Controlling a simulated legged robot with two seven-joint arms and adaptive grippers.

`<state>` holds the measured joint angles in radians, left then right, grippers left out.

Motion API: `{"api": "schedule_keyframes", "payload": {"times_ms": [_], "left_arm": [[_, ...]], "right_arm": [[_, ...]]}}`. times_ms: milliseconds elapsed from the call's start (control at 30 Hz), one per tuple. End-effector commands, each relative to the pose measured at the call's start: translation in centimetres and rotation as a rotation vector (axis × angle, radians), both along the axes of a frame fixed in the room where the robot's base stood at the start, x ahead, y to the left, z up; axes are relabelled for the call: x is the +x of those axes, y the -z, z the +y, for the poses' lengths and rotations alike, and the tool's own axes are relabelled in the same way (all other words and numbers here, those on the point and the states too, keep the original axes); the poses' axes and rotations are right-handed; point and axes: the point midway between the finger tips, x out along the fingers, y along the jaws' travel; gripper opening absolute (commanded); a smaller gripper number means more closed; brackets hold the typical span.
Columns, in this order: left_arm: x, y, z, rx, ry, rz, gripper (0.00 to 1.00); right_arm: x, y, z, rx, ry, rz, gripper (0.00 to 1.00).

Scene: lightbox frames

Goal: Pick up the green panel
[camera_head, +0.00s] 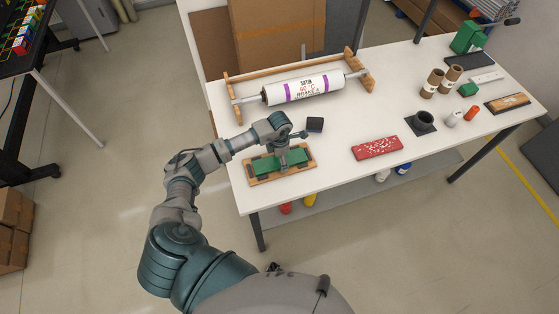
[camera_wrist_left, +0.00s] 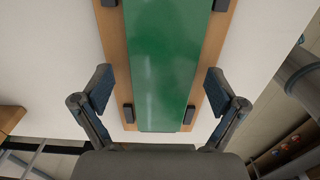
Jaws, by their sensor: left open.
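The green panel (camera_head: 264,164) lies on a wooden board (camera_head: 307,166) near the front left of the white table. In the left wrist view the green panel (camera_wrist_left: 165,65) runs lengthwise through the middle of the picture. The board (camera_wrist_left: 117,70) shows as wooden strips along both its sides, with small dark blocks at its edges. My left gripper (camera_head: 283,160) is over the panel in the head view. In the left wrist view my left gripper (camera_wrist_left: 160,92) is open, with one finger on each side of the panel and board. My right gripper is not in view.
A white roll (camera_head: 305,88) on a wooden stand lies behind the board. A small dark block (camera_head: 315,124) sits near my wrist. A red speckled panel (camera_head: 377,147) lies to the right. Cardboard tubes and small items fill the table's right end.

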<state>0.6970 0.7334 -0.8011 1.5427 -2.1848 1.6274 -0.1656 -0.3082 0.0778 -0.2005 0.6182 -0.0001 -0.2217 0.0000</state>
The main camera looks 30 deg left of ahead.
Motion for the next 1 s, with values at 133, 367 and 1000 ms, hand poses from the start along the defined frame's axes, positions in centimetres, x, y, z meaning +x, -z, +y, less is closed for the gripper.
{"api": "schedule_keyframes", "payload": {"times_ms": [133,367,1000], "left_arm": [[0.0,0.0,0.0,0.0,0.0,0.0,0.96],[0.0,0.0,0.0,-0.001,0.0,0.001,0.38],[0.1,-2.6,0.1,0.0,0.0,-0.003,0.23]], "right_arm": [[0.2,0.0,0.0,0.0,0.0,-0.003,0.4],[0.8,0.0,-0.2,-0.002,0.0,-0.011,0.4],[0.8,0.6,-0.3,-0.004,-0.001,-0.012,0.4]]}}
